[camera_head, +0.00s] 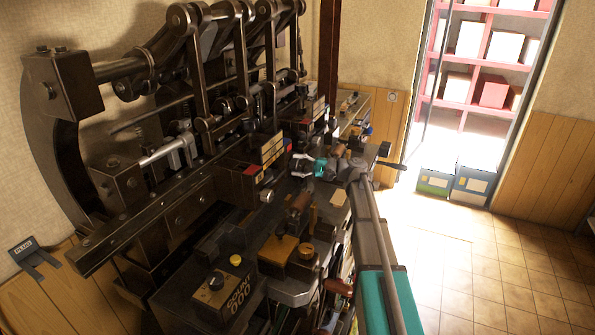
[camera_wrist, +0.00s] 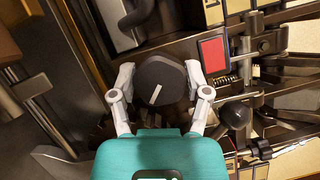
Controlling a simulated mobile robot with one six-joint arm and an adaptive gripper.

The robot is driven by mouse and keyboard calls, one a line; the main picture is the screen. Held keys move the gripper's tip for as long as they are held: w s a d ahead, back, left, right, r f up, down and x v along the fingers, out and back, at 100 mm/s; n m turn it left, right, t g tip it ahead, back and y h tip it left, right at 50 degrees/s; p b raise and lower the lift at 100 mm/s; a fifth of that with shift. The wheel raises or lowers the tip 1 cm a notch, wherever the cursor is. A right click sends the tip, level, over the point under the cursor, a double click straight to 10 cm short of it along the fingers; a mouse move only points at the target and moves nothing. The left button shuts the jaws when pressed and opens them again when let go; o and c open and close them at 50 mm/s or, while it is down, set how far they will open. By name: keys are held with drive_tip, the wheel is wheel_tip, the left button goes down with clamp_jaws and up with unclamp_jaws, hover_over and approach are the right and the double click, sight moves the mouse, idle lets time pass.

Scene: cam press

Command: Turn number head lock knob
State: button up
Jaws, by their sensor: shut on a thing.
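A round black knob (camera_wrist: 160,82) with a short white line on its face sits in the middle of the wrist view. My gripper (camera_wrist: 158,88) reaches it from below, with its two light grey fingers on the knob's left and right sides, closed against it. In the head view my gripper (camera_head: 308,165) is at the machine's right part, at the end of my teal and grey arm. The knob is too small and covered to make out there. The number head's digits do not show clearly.
The dark press (camera_head: 130,200) fills the left and middle. In the wrist view a red square (camera_wrist: 213,55), a spring and a black ball-ended lever (camera_wrist: 236,113) lie close right of the gripper. The tiled floor (camera_head: 490,265) at right is clear.

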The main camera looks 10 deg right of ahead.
drive_tip(key=m+t+b, duration=0.1)
drive_tip(key=m, duration=0.2)
drive_tip(key=m+t+y+b, duration=0.1)
drive_tip(key=m, duration=0.2)
drive_tip(key=shift+f+b, duration=0.1)
drive_tip(key=shift+b, duration=0.25)
drive_tip(key=m+t, duration=0.1)
drive_tip(key=m, duration=0.2)
drive_tip(key=m+t+b, duration=0.1)
drive_tip(key=m+t, duration=0.1)
drive_tip(key=m, duration=0.1)
drive_tip(key=shift+m, duration=0.4)
drive_tip(key=o, duration=1.1)
drive_tip(key=shift+w, duration=0.1)
drive_tip(key=shift+o, duration=0.2)
drive_tip(key=shift+r+n, duration=0.2)
drive_tip(key=shift+n, duration=0.3)
